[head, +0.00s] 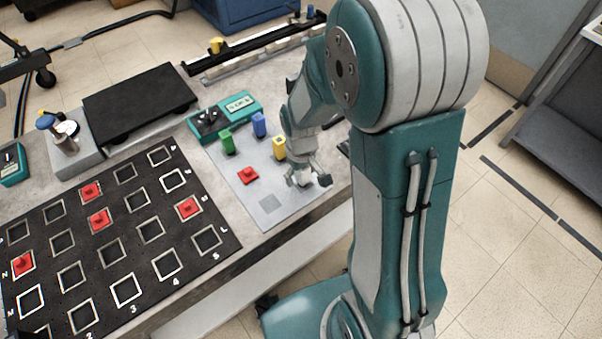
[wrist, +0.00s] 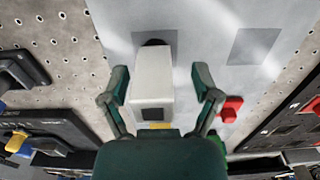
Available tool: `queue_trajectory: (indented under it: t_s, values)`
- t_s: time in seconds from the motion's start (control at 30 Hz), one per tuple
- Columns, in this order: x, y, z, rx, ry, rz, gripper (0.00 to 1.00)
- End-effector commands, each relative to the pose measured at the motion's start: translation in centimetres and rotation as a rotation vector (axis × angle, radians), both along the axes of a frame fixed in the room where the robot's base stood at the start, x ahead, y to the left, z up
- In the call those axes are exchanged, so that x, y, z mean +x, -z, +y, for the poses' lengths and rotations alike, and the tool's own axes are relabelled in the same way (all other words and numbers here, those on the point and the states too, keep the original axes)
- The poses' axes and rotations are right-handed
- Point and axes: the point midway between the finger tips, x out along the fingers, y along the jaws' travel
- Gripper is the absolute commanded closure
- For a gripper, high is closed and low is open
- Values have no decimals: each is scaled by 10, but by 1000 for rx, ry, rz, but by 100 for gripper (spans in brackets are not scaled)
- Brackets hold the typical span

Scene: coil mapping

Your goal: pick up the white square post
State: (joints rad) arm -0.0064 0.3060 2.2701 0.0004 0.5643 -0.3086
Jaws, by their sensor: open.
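The white square post (wrist: 152,72) stands between the two fingers of my gripper (wrist: 162,84) in the wrist view. The fingers are spread, one on each side of it, with a visible gap on each side. In the head view my gripper (head: 308,181) is low over the right edge of the grey plate (head: 270,203). A white piece of the post (head: 301,178) shows between the fingers there; the rest is hidden by my gripper and wrist.
A yellow post (head: 279,149), a blue post (head: 259,125) and a green post (head: 227,142) stand close by on the plate. A red knobbed piece (head: 248,176) sits at its left. A black board (head: 110,245) with square outlines and red pieces fills the left.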

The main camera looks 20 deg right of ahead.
Motion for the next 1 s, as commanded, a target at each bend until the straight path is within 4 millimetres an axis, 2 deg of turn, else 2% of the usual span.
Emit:
queue_trajectory:
  t_s: [0.03,0.07,0.1,0.17,0.2,0.67,0.77,0.9,1.0]
  values:
    - [0,0,0,0,0,0,24]
    - [0,0,-1,0,0,0,38]
    - [0,0,-1,1,1,0,56]
    - [0,-1,-1,1,1,-1,82]
    - [0,-1,-1,1,1,-1,100]
    - [0,-4,0,0,0,1,100]
    - [1,-12,0,0,0,-1,100]
    - [0,-32,0,0,0,-3,100]
    - [-8,-44,7,0,-3,-3,100]
